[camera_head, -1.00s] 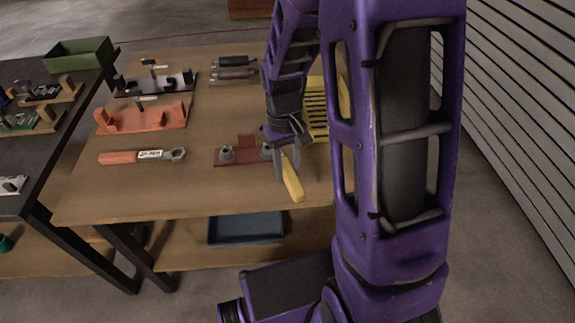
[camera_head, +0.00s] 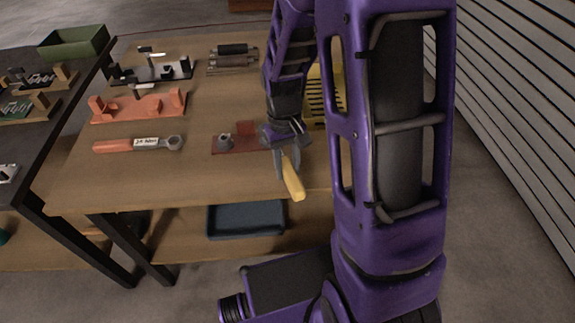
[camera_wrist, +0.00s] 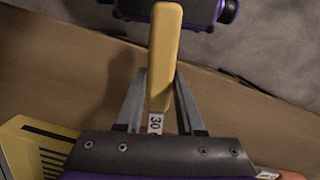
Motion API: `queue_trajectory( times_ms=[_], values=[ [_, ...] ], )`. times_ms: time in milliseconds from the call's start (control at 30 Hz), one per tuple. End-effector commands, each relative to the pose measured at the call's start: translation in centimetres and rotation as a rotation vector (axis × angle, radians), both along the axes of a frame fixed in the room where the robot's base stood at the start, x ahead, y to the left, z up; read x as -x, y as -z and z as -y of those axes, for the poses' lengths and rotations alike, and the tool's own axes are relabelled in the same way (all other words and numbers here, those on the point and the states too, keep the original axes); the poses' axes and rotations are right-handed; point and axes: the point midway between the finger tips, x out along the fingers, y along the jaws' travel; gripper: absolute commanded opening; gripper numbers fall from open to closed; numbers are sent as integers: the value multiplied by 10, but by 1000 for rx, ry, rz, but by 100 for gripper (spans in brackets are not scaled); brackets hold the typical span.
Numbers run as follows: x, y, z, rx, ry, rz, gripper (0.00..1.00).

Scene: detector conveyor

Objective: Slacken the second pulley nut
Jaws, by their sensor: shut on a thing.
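A flat red-brown plate (camera_head: 250,129) lies on the table. A grey pulley nut (camera_head: 225,142) stands at its left end. The plate's right end is behind my gripper (camera_head: 284,160), and any nut there is hidden. My gripper is shut on a yellow-handled tool (camera_head: 293,181), whose handle points toward the table's front edge. In the wrist view, the yellow handle (camera_wrist: 166,50) lies between the two fingers of my gripper (camera_wrist: 160,90), with a white label reading 30 below it. The tool's head is hidden, so I cannot tell whether it touches a nut.
A red-handled ring wrench (camera_head: 140,144) lies left of the plate. An orange holder (camera_head: 140,107) and a black holder (camera_head: 150,72) stand behind it. A yellow slotted rack (camera_head: 316,103) is behind my gripper, partly hidden by my arm. A blue tray (camera_head: 247,218) sits on the lower shelf.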

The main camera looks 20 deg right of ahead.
Motion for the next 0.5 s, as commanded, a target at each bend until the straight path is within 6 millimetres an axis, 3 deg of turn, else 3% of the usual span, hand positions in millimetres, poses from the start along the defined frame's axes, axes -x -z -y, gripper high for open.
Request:
queue_trajectory(
  times_ms=[500],
  values=[
    [0,14,0,0,0,1,0]
  ],
)
